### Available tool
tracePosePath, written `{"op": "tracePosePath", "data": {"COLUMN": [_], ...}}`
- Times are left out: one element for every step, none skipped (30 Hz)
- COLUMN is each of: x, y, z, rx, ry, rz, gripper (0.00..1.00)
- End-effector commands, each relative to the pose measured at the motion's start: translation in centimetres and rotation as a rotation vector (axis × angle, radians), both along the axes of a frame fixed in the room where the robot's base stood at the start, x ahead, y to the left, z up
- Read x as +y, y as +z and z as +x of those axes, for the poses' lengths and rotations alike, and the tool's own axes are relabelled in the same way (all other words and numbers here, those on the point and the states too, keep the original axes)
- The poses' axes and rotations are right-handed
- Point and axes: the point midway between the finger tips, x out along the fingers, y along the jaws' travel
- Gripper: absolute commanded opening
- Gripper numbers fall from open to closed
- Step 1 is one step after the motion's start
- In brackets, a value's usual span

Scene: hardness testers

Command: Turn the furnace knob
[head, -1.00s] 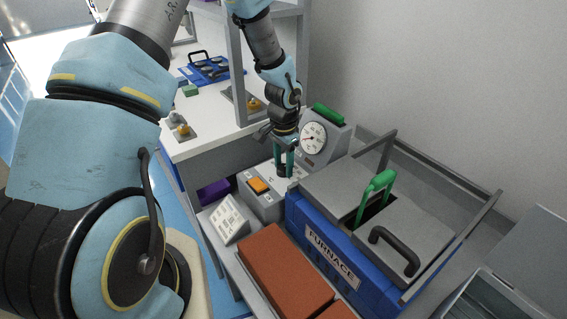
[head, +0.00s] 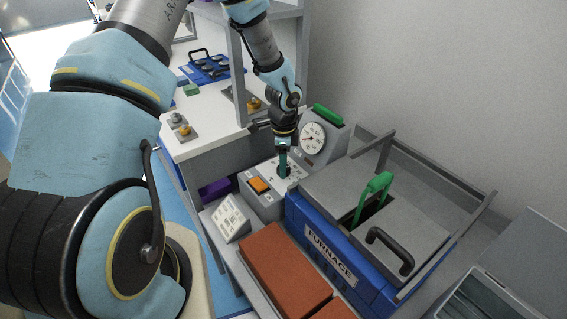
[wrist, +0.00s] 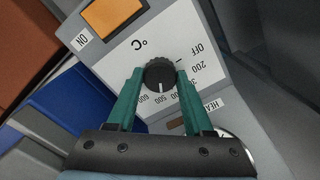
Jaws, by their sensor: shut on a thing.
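The furnace knob (wrist: 160,74) is black and round with a white pointer line, on a light grey panel with a °C dial. In the wrist view its pointer lies near the 500 mark. My gripper (wrist: 156,80) has green fingers, one on each side of the knob, and is shut on it. In the head view my gripper (head: 283,172) points down at the control box, and the knob is mostly hidden by the fingers. The blue furnace (head: 330,255), labelled FURNACE, stands right of the control box.
An orange switch (head: 259,185) sits beside the knob on the control box. A round gauge (head: 312,138) stands just behind my gripper. The furnace lid carries a green handle (head: 376,187) and a black handle (head: 392,248). Red-brown bricks (head: 283,268) lie in front.

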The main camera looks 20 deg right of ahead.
Motion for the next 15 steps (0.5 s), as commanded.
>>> {"op": "tracePosePath", "data": {"x": [-0.07, -0.07, -0.07, -0.07, -0.07, -0.08, -0.08, -0.08, -0.08, -0.08, -0.09, -0.09, -0.09, -0.08, -0.09], "y": [0.11, 0.1, 0.09, 0.09, 0.08, 0.08, 0.08, 0.07, 0.07, 0.06, 0.07, 0.06, 0.06, 0.06, 0.06], "z": [0.04, 0.04, 0.04, 0.04, 0.04, 0.04, 0.04, 0.04, 0.04, 0.04, 0.05, 0.05, 0.05, 0.04, 0.05], "rx": [-0.001, -0.001, -0.001, -0.001, -0.001, -0.001, -0.001, -0.001, -0.001, -0.001, -0.001, -0.001, -0.001, -0.001, -0.001], "ry": [-0.012, -0.018, -0.024, -0.027, -0.03, -0.034, -0.035, -0.037, -0.038, -0.038, -0.038, -0.038, -0.038, -0.038, -0.038], "rz": [-0.002, -0.002, -0.002, -0.002, -0.002, -0.002, -0.002, -0.002, -0.002, -0.002, -0.002, -0.002, -0.002, -0.002, -0.002], "gripper": [0.0, 0.0, 0.0, 0.0, 0.0, 0.0, 0.0, 0.0, 0.0, 0.0, 0.0, 0.0, 0.0, 0.0, 0.0]}}
